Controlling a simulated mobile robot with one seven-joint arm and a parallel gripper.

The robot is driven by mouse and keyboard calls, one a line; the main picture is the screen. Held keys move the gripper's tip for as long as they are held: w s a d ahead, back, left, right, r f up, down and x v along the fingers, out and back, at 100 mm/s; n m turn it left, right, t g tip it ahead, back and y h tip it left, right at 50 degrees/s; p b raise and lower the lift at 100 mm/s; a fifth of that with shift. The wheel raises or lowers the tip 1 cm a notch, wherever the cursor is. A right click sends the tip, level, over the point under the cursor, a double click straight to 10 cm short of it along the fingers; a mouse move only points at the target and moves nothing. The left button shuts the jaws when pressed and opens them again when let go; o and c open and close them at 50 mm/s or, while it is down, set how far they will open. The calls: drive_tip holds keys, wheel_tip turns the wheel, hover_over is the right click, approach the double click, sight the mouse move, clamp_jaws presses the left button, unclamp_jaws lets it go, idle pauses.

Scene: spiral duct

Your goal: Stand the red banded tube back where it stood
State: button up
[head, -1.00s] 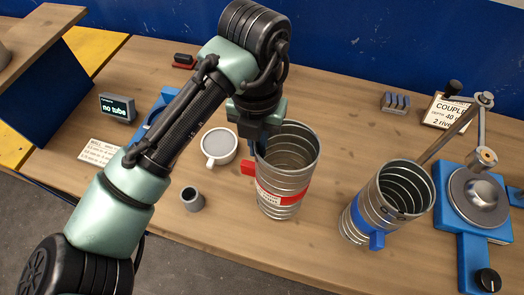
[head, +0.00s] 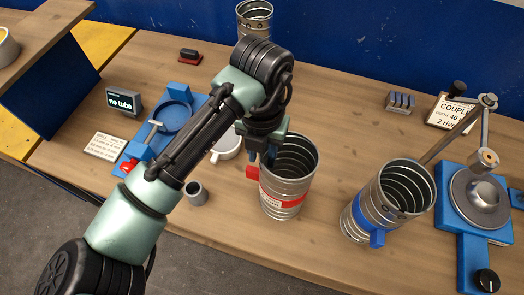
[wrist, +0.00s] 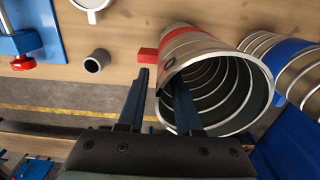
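The red banded tube (head: 283,200) is a ribbed metal cylinder with a red band, white label and red side block. It stands on the bench near the middle, open end up. My gripper (head: 267,158) is at the left side of its rim. In the wrist view, the gripper (wrist: 160,80) straddles the wall of the tube (wrist: 198,47): one finger is inside the mouth, the other outside by the red block. The fingers look apart, with a gap beside the thin wall. The tube's base is hidden in the wrist view.
A blue banded tube (head: 362,217) stands to the right, before a blue clamp station (head: 450,185). On the left are a small grey cup (head: 196,194), white mug (head: 228,146), blue fixture (head: 172,120) and a display reading "no tube" (head: 124,102). Another metal tube (head: 254,18) stands at the back.

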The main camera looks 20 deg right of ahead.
wheel_tip(320, 180, up, 12)
drive_tip(key=shift+r+b, duration=0.2)
drive_tip(key=shift+b, duration=0.35)
